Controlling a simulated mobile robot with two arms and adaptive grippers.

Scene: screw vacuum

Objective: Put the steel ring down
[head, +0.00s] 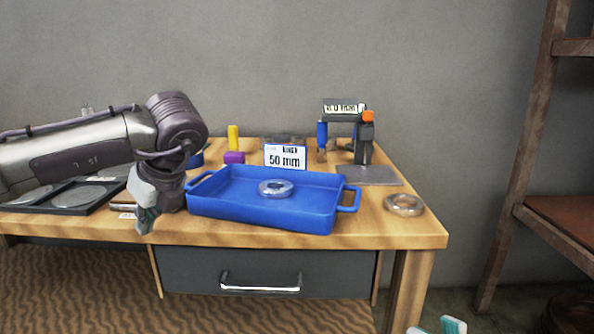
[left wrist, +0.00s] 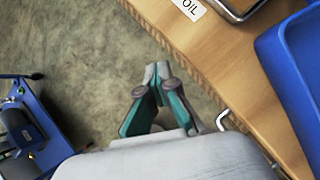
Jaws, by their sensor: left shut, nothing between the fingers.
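One steel ring (head: 262,189) lies flat in the blue tray (head: 265,225). A second steel ring (head: 404,211) lies on the table to the right of the tray. My left gripper (head: 145,228) hangs at the table's front edge, left of the tray and apart from both rings. In the left wrist view its fingertips (left wrist: 158,72) meet with nothing between them, over the floor beside the table. Two teal fingertips of my right gripper (head: 437,328) show at the bottom edge, apart, with no object seen between them; the rest is cut off.
A sign reading 50 mm (head: 285,157) stands behind the tray. A device with a blue and orange top (head: 363,140) stands at the back right. Dark trays (head: 75,197) lie at the left. A drawer handle (head: 260,288) sticks out below. Wooden shelving (head: 520,150) stands at right.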

